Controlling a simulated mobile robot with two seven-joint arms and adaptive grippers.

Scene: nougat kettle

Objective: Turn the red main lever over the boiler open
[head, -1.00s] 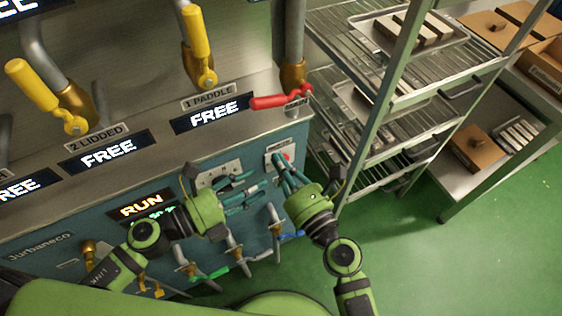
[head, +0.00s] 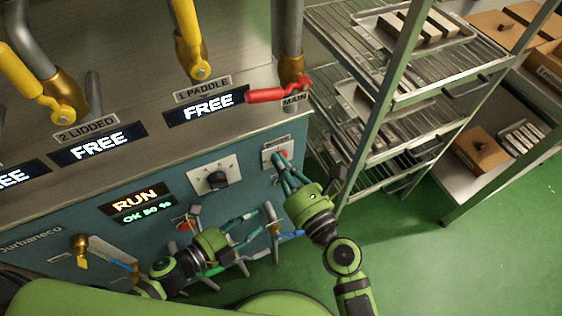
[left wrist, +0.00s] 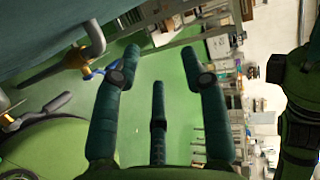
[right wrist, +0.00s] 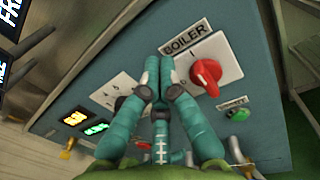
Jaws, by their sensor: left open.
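The red main lever (head: 268,95) lies roughly level, pointing left from the brass valve (head: 291,70) on the right-hand pipe, above the MAIN label (head: 294,99). No gripper touches it. My left gripper (head: 275,222) is low in front of the blue panel, well below the lever. In the left wrist view its fingers (left wrist: 187,60) are spread and empty. My right gripper (head: 278,160) is in front of the boiler switch plate, below the lever. In the right wrist view its fingertips (right wrist: 160,65) are together, beside the red boiler knob (right wrist: 206,76), with nothing seen between them.
Yellow levers (head: 188,40) stand on the pipes to the left, above displays reading FREE (head: 207,106). A black knob (head: 217,180) and small valves are on the front panel. A green rack with trays (head: 405,90) stands close on the right. Green floor is clear at lower right.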

